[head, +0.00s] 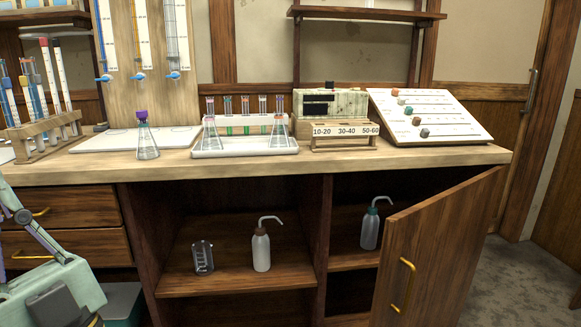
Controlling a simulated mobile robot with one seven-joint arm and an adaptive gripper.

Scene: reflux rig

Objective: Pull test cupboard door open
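The wooden cupboard door (437,255) stands open at the lower right, swung out from the right end of the bench. Its brass bar handle (404,285) is near the door's left, free edge, and nothing touches it. Behind the door, the right compartment shows a shelf with a wash bottle with a green cap (370,230); part of that compartment is hidden by the door. Parts of my own body show at the lower left, far from the door. My gripper's fingertips cannot be made out in this view.
The bench top (340,163) carries a flask with a purple stopper (146,140), a white tray (244,148) and a sloped board (428,116). The open middle compartment holds a beaker (203,258) and a wash bottle (261,249). Floor (515,285) is clear right of the door.

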